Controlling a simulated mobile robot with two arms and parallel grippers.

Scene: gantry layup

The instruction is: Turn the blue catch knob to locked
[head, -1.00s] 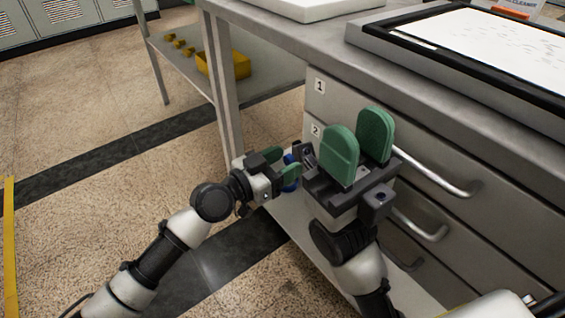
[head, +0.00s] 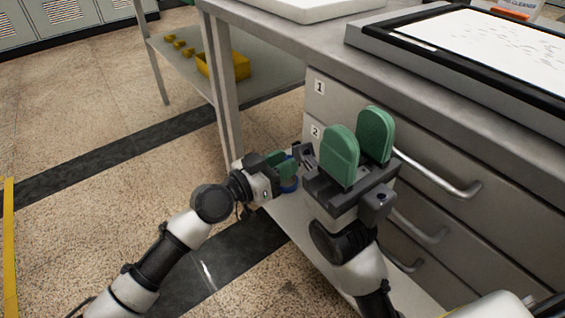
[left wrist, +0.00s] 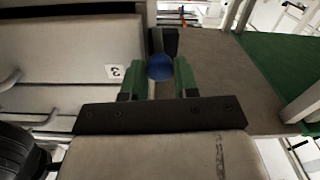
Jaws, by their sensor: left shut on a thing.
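The blue catch knob (left wrist: 160,67) sits between the two green fingers of my left gripper (left wrist: 160,75) in the left wrist view. In the head view the left gripper (head: 282,166) is shut on the knob (head: 289,187), at the left end of the drawer unit. The fingers cover much of the knob there, and I cannot read its locked or unlocked mark. My right gripper (head: 358,145) is open and empty, with its green fingers pointing up in front of the drawers.
The drawer unit (head: 335,105) has bar handles (head: 440,180) and number labels, close beside my right gripper. A label 3 (left wrist: 114,72) shows in the left wrist view. A worktop with a black-framed tray (head: 365,40) is above. A yellow bin (head: 228,66) stands on a shelf behind.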

